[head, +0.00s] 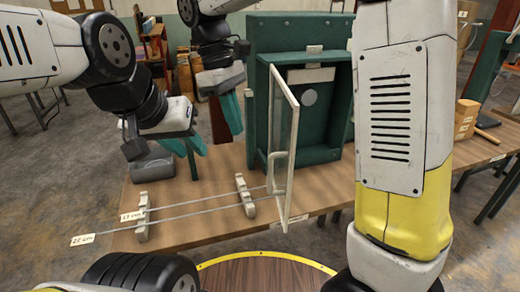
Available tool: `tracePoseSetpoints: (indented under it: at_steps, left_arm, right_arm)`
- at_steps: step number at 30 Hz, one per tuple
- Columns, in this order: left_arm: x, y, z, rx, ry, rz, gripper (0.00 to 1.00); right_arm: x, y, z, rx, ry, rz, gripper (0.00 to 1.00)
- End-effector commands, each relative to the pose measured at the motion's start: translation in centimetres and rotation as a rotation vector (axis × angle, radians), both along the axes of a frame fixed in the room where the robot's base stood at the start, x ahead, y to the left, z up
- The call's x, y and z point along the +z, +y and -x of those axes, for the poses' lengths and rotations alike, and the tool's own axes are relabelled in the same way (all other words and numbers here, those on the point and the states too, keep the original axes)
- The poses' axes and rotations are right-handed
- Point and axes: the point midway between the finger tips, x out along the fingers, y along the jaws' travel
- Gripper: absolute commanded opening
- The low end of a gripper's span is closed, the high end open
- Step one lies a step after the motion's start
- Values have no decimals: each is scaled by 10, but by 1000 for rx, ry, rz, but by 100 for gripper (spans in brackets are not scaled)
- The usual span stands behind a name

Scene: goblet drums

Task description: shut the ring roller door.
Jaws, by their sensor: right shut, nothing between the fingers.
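The ring roller door (293,135) is a pale-framed, clear-paned panel with a curved handle (277,172). It stands swung open, seen nearly edge-on, from the left side of a green cabinet (320,155). The cabinet interior shows a grey disc. My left gripper (195,162) has teal fingers and hangs over the left part of the table, left of the door and apart from it. Its finger gap is unclear. My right gripper (233,116) is shut and empty, pointing down left of the cabinet, and is not touching the door.
Two thin rods (200,208) on grey supports lie across the table front (215,235), with labels reading 17 cm and 22 cm. A grey block (152,169) sits at the table's left. My own arm link covers the cabinet's right side.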

Motion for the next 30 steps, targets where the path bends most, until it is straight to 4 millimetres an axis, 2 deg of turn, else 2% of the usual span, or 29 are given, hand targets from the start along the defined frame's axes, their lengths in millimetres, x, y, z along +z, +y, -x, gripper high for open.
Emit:
tracePoseSetpoints:
  at_steps: [5, 12, 15, 21, 30]
  left_arm:
    - [0, 0, 0, 0, 0, 0, 30]
    - [0, 0, 0, 0, 0, 0, 30]
    - [0, 0, 0, 0, 0, 0, 30]
    - [0, 0, 0, 0, 0, 0, 30]
    - [0, 0, 0, 0, 0, 0, 30]
  right_arm:
    - [-27, -8, 4, -2, 4, 4, 0]
    - [-78, -19, 10, -3, 3, 3, 0]
    - [-94, -25, 12, -4, 1, 0, 0]
    - [-92, -50, 25, -5, -1, -1, 0]
    - [-92, -58, 29, -3, 0, -1, 0]
